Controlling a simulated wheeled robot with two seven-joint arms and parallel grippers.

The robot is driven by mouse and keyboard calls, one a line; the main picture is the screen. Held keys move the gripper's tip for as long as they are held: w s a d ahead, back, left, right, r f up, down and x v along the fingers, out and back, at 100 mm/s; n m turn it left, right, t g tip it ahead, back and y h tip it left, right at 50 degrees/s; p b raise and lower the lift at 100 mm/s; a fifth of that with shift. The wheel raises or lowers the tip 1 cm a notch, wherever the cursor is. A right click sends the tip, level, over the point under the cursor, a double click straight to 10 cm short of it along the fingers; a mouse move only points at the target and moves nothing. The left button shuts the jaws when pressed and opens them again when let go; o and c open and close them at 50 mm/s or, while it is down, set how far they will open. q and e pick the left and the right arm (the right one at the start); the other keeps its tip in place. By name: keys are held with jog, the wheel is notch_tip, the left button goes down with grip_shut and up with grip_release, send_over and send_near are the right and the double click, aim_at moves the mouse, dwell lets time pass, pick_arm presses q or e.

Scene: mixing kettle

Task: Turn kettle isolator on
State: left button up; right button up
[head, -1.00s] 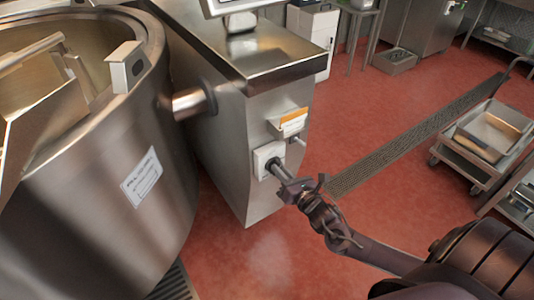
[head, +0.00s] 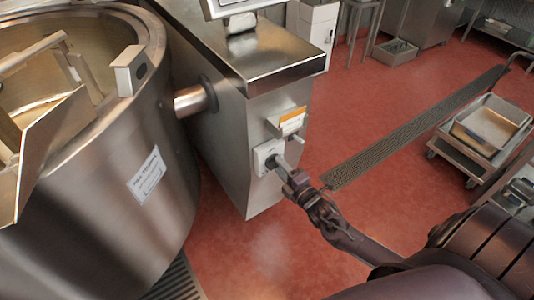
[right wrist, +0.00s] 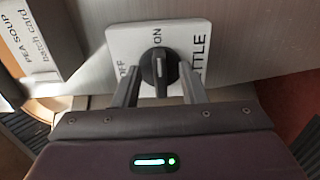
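The kettle isolator is a pale plate (head: 263,157) on the end face of the steel cabinet beside the kettle (head: 110,180). In the right wrist view its black knob (right wrist: 160,72) has its white mark upright, pointing at ON. OFF is printed to the left and "TTLE" shows at the right of the plate (right wrist: 120,42). My right gripper (head: 281,166) is at the isolator. In the right wrist view its two fingers (right wrist: 159,80) stand apart, one on each side of the knob, with slight gaps seeming to show. My left gripper is not in view.
A card holder (head: 288,123) with an orange-topped card sits just above the isolator. The steel cabinet (head: 230,110) joins the kettle by a pipe (head: 190,100). A trolley with trays (head: 485,135) stands at the right. Red floor and a drain grate (head: 410,130) lie between.

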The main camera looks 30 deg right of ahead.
pick_arm(q)
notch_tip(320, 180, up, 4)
jog(key=p, duration=0.3)
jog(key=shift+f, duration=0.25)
pick_arm(e)
jog(key=s, duration=0.7)
jog(key=shift+d, duration=0.25)
jog(key=s+f+m+g+h+p, duration=0.1)
jog(key=s+f+m+g, duration=0.4)
jog(key=f, duration=0.6)
jog(key=s+f+m+g+h+p, duration=0.1)
jog(key=s+f+m+g, duration=0.25)
jog(key=s+f, duration=0.6)
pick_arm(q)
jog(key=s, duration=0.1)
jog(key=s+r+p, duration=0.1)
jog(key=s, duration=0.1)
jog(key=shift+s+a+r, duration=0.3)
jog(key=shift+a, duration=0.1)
pick_arm(e)
jog(key=s+a+f+m+g, duration=0.4)
jog(key=s+a+f, duration=0.1)
jog(key=s, duration=0.5)
jog(key=s+a+f+m+g, duration=0.4)
jog(key=s+f, duration=0.4)
jog(key=s, duration=0.3)
jog(key=shift+s+a+y, duration=0.2)
jog(key=shift+a+y, duration=0.2)
jog(key=shift+a, duration=0.2)
